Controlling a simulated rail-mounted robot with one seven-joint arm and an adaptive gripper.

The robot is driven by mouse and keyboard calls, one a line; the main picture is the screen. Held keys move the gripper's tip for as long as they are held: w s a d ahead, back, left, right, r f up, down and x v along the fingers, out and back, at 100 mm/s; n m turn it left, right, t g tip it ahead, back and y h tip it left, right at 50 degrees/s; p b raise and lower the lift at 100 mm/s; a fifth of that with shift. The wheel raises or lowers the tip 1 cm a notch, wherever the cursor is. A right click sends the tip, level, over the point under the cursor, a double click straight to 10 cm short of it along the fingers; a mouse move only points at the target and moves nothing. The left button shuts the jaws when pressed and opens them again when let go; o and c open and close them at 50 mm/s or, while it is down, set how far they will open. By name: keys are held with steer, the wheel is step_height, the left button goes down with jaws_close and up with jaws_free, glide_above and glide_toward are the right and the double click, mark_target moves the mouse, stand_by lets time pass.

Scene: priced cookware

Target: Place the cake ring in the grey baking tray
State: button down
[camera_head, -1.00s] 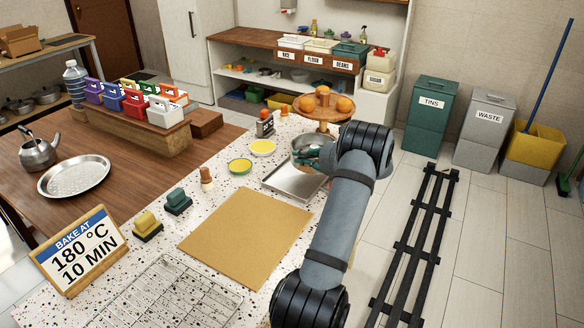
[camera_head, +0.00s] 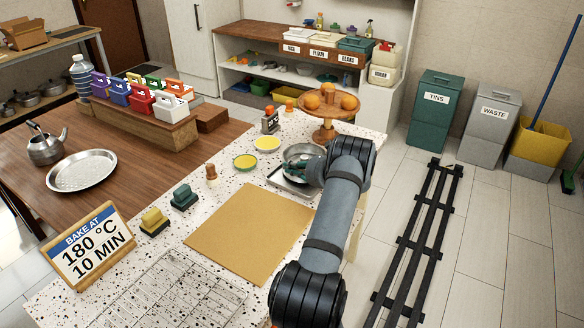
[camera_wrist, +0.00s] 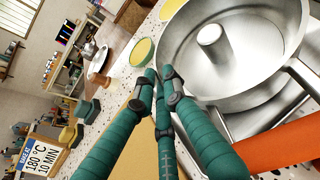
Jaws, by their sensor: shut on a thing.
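The cake ring (camera_head: 304,152) is a round silver pan with a central tube, seen near the far right of the speckled counter. In the wrist view the cake ring (camera_wrist: 210,36) fills the upper right, with its tube upright inside. My gripper (camera_wrist: 160,76), with teal fingers, is shut on its near rim; in the head view my forearm partly hides my gripper (camera_head: 315,172). The grey baking tray (camera_head: 284,182) lies flat on the counter. The ring overlaps the tray's far part in the head view; I cannot tell whether they touch.
A wooden cake stand (camera_head: 326,131) with orange fruit stands just behind the ring. Yellow-filled bowls (camera_head: 245,162) and a small wooden-topped item (camera_head: 211,172) stand left of the tray. A tan mat (camera_head: 248,226) lies in front, bare.

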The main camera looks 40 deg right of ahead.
steer(key=shift+f+b, duration=0.25)
steer(key=shift+b, duration=0.05)
steer(key=c, duration=1.8)
jaws_free()
steer(key=shift+r, duration=0.1)
steer(key=shift+r+p, duration=0.15)
steer(key=shift+p, duration=0.15)
steer(key=shift+s+d+r, duration=0.1)
steer(key=shift+s+r, duration=0.05)
steer(key=shift+s, duration=0.05)
steer(key=b+v, duration=0.2)
steer(key=v, duration=0.9)
steer(key=shift+s+r, duration=0.1)
steer(key=shift+s, duration=0.15)
